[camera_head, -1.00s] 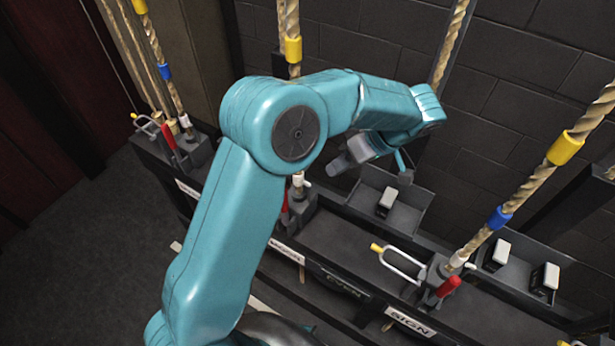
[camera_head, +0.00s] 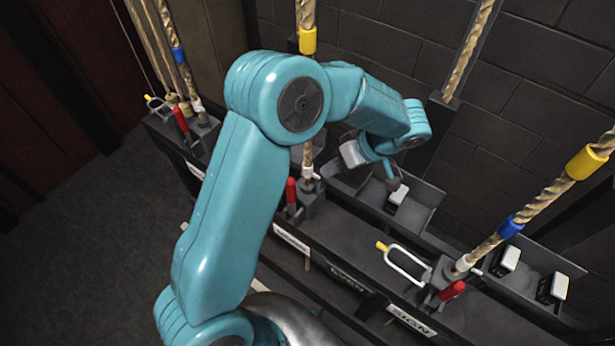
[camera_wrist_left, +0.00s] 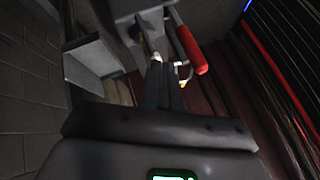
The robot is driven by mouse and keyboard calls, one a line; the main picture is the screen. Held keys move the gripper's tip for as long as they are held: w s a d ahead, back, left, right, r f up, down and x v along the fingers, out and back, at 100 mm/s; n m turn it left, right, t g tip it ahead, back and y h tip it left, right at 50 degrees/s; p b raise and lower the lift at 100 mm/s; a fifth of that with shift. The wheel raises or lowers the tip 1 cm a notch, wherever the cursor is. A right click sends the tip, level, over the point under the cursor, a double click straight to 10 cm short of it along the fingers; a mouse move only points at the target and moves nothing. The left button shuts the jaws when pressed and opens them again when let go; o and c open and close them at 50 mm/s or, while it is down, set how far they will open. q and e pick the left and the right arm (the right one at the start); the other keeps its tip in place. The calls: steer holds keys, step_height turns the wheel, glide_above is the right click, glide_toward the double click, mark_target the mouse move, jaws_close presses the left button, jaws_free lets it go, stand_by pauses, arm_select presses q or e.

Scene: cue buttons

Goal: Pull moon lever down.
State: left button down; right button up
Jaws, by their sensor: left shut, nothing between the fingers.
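Three red-handled levers stand on the black rail, each by a rope. The middle lever (camera_head: 291,192) is upright, above a white label (camera_head: 291,240) whose text I cannot read clearly, so I cannot confirm it as the moon lever. My left gripper (camera_head: 326,170) is shut and empty, just right of the middle rope's base; its fingertips are small here. In the left wrist view the shut fingers (camera_wrist_left: 164,88) point at a lever base, with a red handle (camera_wrist_left: 190,50) just to their right, apart from them. My right gripper is not in view.
The right lever (camera_head: 451,291) leans beside a "SIGN" label (camera_head: 410,321) and a yellow-tipped wire loop (camera_head: 400,262). The left lever (camera_head: 181,122) stands farther back. Ropes and a grey trough (camera_head: 420,205) lie behind the rail. Open floor (camera_head: 85,240) is at left.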

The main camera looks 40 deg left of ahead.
mark_target(292, 199)
arm_select(q)
steer(key=s+a+f, duration=0.1)
steer(key=s+a+f+p, duration=0.1)
steer(key=s, duration=0.1)
steer(key=s+a+f, duration=0.1)
steer(key=shift+s+a, duration=0.15)
steer(key=shift+s, duration=0.2)
steer(key=shift+f, duration=0.1)
steer(key=shift+w, duration=0.1)
